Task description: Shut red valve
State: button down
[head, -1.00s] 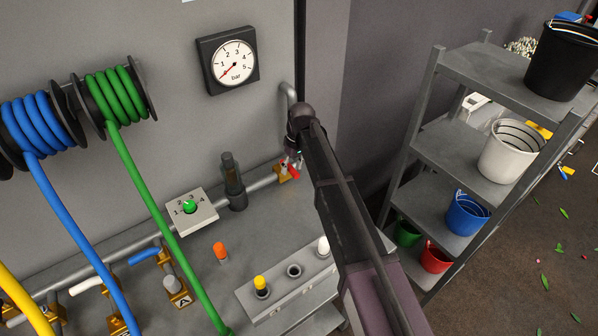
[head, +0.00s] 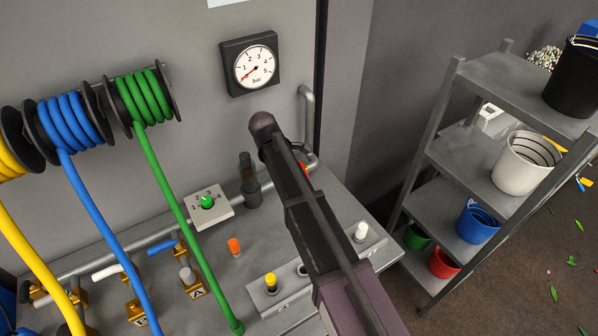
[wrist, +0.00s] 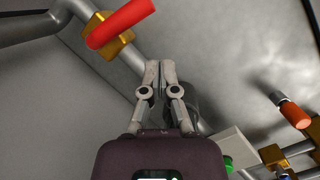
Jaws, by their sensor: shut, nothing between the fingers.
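The red valve shows in the wrist view as a red handle (wrist: 120,23) on a brass body (wrist: 108,48), fitted to the grey pipe (wrist: 82,42). The handle lies crosswise to the pipe. In the head view only a sliver of the red handle (head: 304,167) shows beside my arm. My gripper (wrist: 157,65) is shut and empty in the wrist view, its fingertips apart from the handle, which is above and to the left of them in the picture. In the head view my arm hides the gripper and most of the valve.
A pressure gauge (head: 256,64) hangs on the wall above. A dial box with a green knob (head: 207,202) and a dark upright cylinder (head: 248,172) stand to the left. A shelf with buckets (head: 477,222) stands right.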

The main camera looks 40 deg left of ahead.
jog(key=s+a+r+n+t, duration=0.1)
jog(key=s+r+n+t, duration=0.3)
jog(key=s+n, duration=0.2)
jog(key=shift+a+r+n+t+h+p, duration=0.3)
jog(key=shift+n+p, duration=0.15)
jog(key=shift+n, duration=0.45)
jog(key=shift+w+f, duration=0.1)
jog(key=shift+f, duration=0.1)
jog(key=w+r+b+x, duration=0.1)
jog(key=b+x, duration=0.7)
jog(key=x, duration=0.4)
jog(key=shift+w+d, duration=0.45)
jog(key=shift+w, duration=0.2)
jog(key=shift+w+d+b, duration=0.25)
jog(key=shift+w+b, duration=0.05)
jog(key=shift+w, duration=0.3)
